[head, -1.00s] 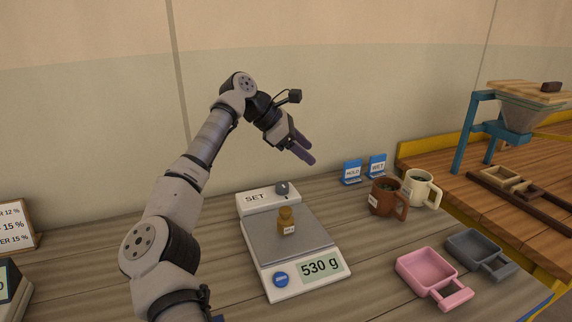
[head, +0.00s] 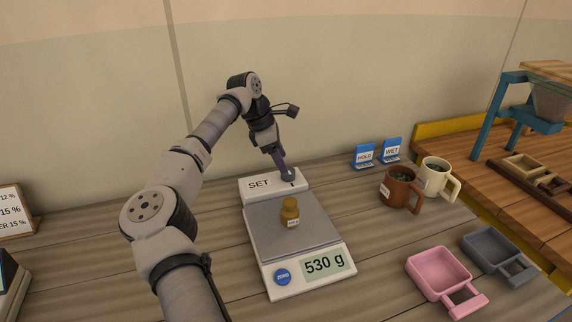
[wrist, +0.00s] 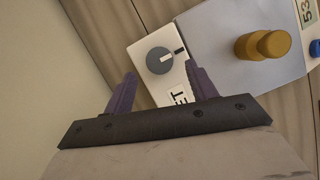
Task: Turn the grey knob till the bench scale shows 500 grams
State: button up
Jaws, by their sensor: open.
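The bench scale (head: 256,275) stands on the wooden bench, and its display (head: 324,263) reads 530 g. A brass weight (head: 290,212) stands on its pan. The grey knob (wrist: 159,60) sits on the panel marked SET at the back of the scale; the wrist view shows it whole, with a dark mark beside it. In the head view the knob (head: 288,177) is partly behind my fingers. My gripper (head: 284,170) points down above the knob. In the wrist view my gripper (wrist: 160,78) is open, with the knob between and beyond the fingertips; I cannot tell whether they touch it.
Right of the scale are a brown mug (head: 399,188), a cream mug (head: 434,176), and blue HOLD (head: 364,157) and WET (head: 391,150) cards. A pink scoop tray (head: 440,277) and a grey one (head: 493,250) lie in front. The wall is close behind.

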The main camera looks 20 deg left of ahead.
aim_at(288, 174)
jog(key=shift+p+x, duration=0.35)
jog(key=shift+x, duration=1.75)
jog(key=shift+c, duration=0.5)
jog(key=shift+r, duration=0.1)
jog(key=c, duration=0.9)
jog(key=shift+f+n+t+b, duration=0.25)
jog(key=shift+n+t+b, duration=0.15)
jog(key=shift+n+b, duration=0.7)
jog(key=shift+d+r+n+t+y+b, duration=0.1)
jog(key=shift+n+t+y+b, duration=0.15)
jog(key=shift+n+b, duration=0.3)
jog(key=shift+r+n+t+y+b, duration=0.15)
jog(key=shift+n+t+b, duration=0.15)
jog(key=shift+n, duration=0.45)
jog(key=o, duration=1)
jog(key=shift+s+r, duration=0.1)
